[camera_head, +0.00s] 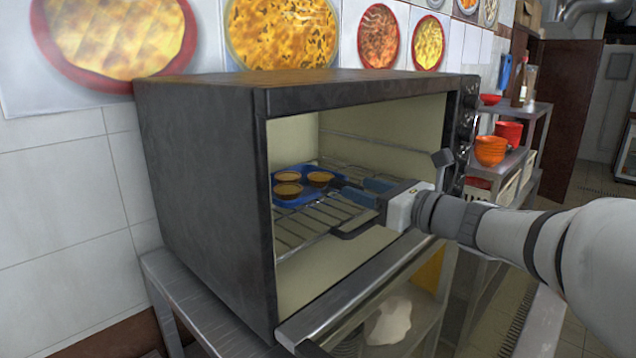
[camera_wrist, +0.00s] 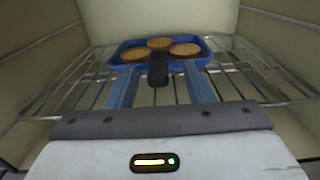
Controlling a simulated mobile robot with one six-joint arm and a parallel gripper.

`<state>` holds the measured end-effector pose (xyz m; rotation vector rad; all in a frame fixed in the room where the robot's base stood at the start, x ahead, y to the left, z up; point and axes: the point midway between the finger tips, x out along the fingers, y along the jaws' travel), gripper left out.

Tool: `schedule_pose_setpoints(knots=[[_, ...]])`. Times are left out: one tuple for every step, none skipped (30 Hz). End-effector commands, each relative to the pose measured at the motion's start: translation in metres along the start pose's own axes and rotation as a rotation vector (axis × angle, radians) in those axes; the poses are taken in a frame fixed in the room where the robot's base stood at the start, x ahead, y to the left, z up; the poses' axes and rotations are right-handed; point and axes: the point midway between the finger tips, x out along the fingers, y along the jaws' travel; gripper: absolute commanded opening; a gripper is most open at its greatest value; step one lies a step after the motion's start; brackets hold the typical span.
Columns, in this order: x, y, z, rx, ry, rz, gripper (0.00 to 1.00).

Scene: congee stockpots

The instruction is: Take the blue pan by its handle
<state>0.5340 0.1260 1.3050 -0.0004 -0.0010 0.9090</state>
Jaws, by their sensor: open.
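The blue pan (camera_head: 296,199) lies on the wire rack inside the open oven and holds three round brown-topped tarts. It also shows at the far end of the rack in the wrist view (camera_wrist: 122,60). Its black handle (camera_wrist: 157,72) points toward my gripper. My gripper (camera_wrist: 160,80) reaches through the oven opening. It is open, its two blue fingers lying on either side of the handle, with a visible gap on each side. In the head view the fingers partly hide the handle.
The dark oven (camera_head: 205,190) encloses the pan with walls on both sides and above. Its door (camera_head: 350,300) is lowered at the front, below my arm. The wire rack (camera_head: 300,228) has bare room in front of the pan. Red and orange bowls (camera_head: 490,150) stand on a shelf at right.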

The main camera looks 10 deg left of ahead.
Motion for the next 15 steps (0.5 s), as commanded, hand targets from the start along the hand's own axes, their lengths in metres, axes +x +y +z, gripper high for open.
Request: schedule_pose_setpoints(knots=[[0.006, 0.000, 0.001, 0.002, 0.001, 0.001, 0.47], [0.009, 0.001, 0.001, 0.002, 0.001, 0.001, 0.47], [0.014, 0.002, 0.002, 0.001, 0.001, 0.002, 0.47], [0.019, 0.002, 0.002, 0.002, 0.002, 0.002, 0.47], [0.024, 0.003, 0.003, 0.003, 0.002, 0.002, 0.47], [0.030, 0.004, 0.003, 0.002, 0.001, 0.003, 0.47], [0.035, 0.004, 0.003, 0.001, 0.002, 0.002, 0.47], [0.039, 0.004, 0.002, 0.002, 0.001, 0.001, 0.47], [0.044, 0.003, 0.002, 0.002, 0.001, 0.001, 0.47], [0.047, 0.003, 0.002, 0.002, 0.001, 0.001, 0.47], [0.049, 0.003, 0.001, 0.001, 0.001, 0.001, 0.47], [0.051, 0.003, 0.001, 0.000, 0.001, 0.000, 0.47], [0.052, 0.003, 0.001, 0.000, 0.001, -0.001, 0.47], [0.053, 0.003, 0.001, 0.000, 0.001, -0.002, 0.47], [0.053, 0.003, 0.001, 0.000, 0.001, -0.002, 0.47]])
